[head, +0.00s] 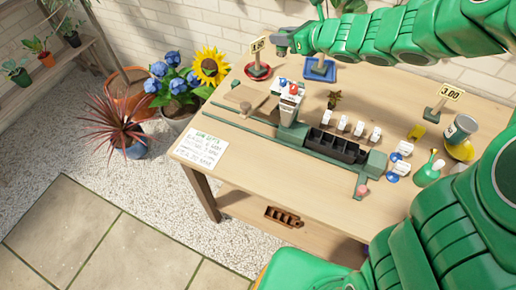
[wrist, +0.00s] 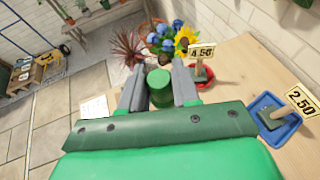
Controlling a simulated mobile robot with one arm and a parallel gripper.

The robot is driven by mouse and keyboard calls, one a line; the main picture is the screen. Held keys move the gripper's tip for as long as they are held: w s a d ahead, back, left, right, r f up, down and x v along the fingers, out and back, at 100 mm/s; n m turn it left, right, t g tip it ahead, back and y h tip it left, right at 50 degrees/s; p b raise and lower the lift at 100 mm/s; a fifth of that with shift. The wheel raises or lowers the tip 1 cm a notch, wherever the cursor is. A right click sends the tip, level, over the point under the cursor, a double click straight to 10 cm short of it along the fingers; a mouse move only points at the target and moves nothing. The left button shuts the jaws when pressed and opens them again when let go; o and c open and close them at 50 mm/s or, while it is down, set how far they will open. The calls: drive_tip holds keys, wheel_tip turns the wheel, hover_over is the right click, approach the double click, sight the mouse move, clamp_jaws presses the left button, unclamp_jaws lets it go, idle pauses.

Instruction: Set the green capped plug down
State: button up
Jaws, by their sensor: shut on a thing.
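The green capped plug (wrist: 159,88) is between the two grey fingers of my gripper (wrist: 158,80) in the wrist view, its green round top facing the camera. My gripper is shut on it. In the head view my gripper (head: 283,42) is at the back of the wooden table (head: 240,135), near the red saucer (head: 257,72). I cannot make out the plug in that view. The red saucer also shows in the wrist view (wrist: 204,84), right of the plug, with a 4.50 sign standing in it.
A blue tray (head: 320,71) with a 2.50 sign is right of the saucer. A green rail device with a black cell tray (head: 336,147) and several white tags fill the middle. A sunflower (head: 209,66) stands beyond the left edge. The table's front left is mostly clear around a written card (head: 201,149).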

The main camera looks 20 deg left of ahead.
drive_tip(key=s+a+f+n+g, duration=0.2)
drive_tip(key=s+f+n+g, duration=0.1)
drive_tip(key=s, duration=0.8)
drive_tip(key=s+a+f+n+g, duration=0.1)
drive_tip(key=s+f+n+g, duration=0.2)
drive_tip(key=s, duration=0.9)
drive_tip(key=shift+a+f+n+g, duration=0.3)
drive_tip(key=shift+a+n+g, duration=0.1)
drive_tip(key=shift+g, duration=0.6)
drive_tip(key=shift+n+g, duration=0.4)
drive_tip(key=d+f, duration=0.4)
drive_tip(key=f, duration=0.1)
drive_tip(key=d+f, duration=0.2)
drive_tip(key=f, duration=0.1)
drive_tip(key=shift+s+d+f, duration=0.1)
drive_tip(key=shift+d+f, duration=0.2)
drive_tip(key=shift+f, duration=1.35)
drive_tip(key=shift+d+f, duration=0.15)
drive_tip(key=shift+f, duration=1.35)
drive_tip(key=shift+d+f, duration=0.2)
drive_tip(key=shift+f, duration=1.35)
drive_tip(key=shift+f, duration=0.1)
drive_tip(key=o, duration=1)
drive_tip(key=shift+o, duration=0.2)
